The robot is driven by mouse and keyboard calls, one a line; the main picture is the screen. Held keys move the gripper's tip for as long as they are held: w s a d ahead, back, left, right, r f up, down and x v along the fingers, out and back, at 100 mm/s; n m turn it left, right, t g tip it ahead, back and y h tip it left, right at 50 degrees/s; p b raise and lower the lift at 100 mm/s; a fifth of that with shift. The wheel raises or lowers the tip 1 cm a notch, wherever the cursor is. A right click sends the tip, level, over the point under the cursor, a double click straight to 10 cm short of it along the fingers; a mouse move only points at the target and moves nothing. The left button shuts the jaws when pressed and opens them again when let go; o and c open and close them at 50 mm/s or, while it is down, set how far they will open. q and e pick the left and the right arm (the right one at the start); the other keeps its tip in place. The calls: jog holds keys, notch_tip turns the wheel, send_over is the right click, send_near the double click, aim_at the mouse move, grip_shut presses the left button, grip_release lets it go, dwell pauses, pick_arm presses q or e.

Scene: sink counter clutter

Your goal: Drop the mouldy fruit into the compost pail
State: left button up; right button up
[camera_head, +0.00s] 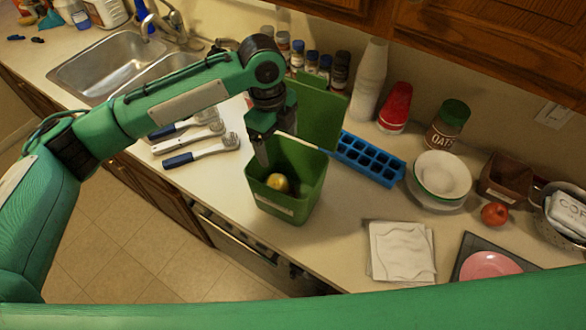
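The green compost pail (302,195) stands on the counter near its front edge, with its green lid (322,112) raised behind it. A yellowish round fruit with a dark patch (278,182) shows inside the pail, below my gripper and apparently apart from it. My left gripper (262,152) points down over the pail's opening, with a fingertip at or just inside the rim. Only one finger shows clearly, so its opening cannot be judged. My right gripper is out of view.
Brushes (202,151) lie left of the pail. A blue ice tray (368,158), stacked bowls (442,176), a red fruit (494,214), a white cloth (402,251) and a pink plate (490,266) lie to the right. Bottles stand behind. The sink (112,62) is at the back left.

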pick_arm(q)
notch_tip(320, 180, up, 14)
jog(key=w+a+b, duration=0.1)
jog(key=b, duration=0.3)
jog(key=shift+a+f, duration=0.15)
dwell(0.4)
